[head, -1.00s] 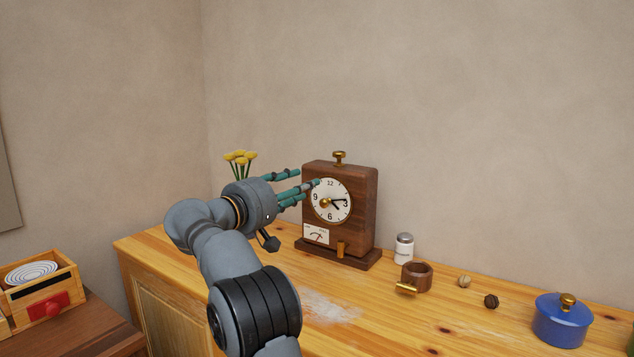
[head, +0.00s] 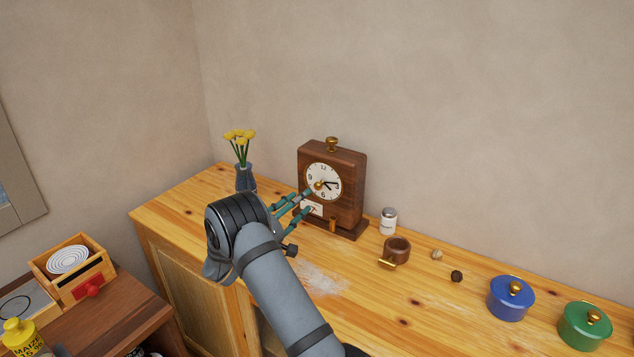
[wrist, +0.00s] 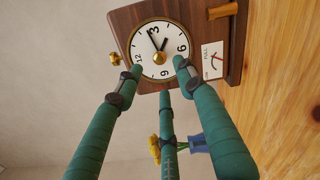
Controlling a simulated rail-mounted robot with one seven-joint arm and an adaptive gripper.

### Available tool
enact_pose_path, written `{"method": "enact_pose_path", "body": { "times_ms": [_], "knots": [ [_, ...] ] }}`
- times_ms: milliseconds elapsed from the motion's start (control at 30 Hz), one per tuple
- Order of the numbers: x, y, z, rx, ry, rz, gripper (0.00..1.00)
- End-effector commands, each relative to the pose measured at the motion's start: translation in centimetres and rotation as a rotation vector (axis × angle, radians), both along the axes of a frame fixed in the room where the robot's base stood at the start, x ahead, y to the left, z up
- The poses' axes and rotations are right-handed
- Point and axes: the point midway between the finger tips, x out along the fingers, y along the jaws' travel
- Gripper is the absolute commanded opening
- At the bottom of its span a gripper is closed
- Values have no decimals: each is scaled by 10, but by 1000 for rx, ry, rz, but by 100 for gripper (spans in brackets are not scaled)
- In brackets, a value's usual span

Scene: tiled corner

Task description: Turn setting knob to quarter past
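The wooden clock (head: 345,200) stands on the cabinet top, its white face (head: 332,177) toward me. A round brass knob (head: 319,186) sits at the face's centre; it also shows in the wrist view (wrist: 159,58). A second brass knob (head: 332,143) is on top of the clock. The long hand points near the 3, the short hand between 3 and 6. My gripper (head: 308,200) has three green fingers, spread apart in front of the face. In the wrist view the fingertips (wrist: 160,76) lie around the centre knob, with visible gaps; I cannot tell their depth from it.
A vase of yellow flowers (head: 244,176) stands left of the clock.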

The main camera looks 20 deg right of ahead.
Motion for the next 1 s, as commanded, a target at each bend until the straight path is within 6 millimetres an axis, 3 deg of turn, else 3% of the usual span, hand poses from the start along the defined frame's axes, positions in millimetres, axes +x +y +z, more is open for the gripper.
{"method": "enact_pose_path", "body": {
  "times_ms": [300, 500, 933, 1000],
  "knots": [
    [29, -50, 3, 2, 0, -4, 38],
    [44, -73, 2, 1, 0, -3, 38],
    [50, -82, 1, 1, 0, 0, 38],
    [50, -82, 1, 1, 0, 0, 34]
  ]
}}
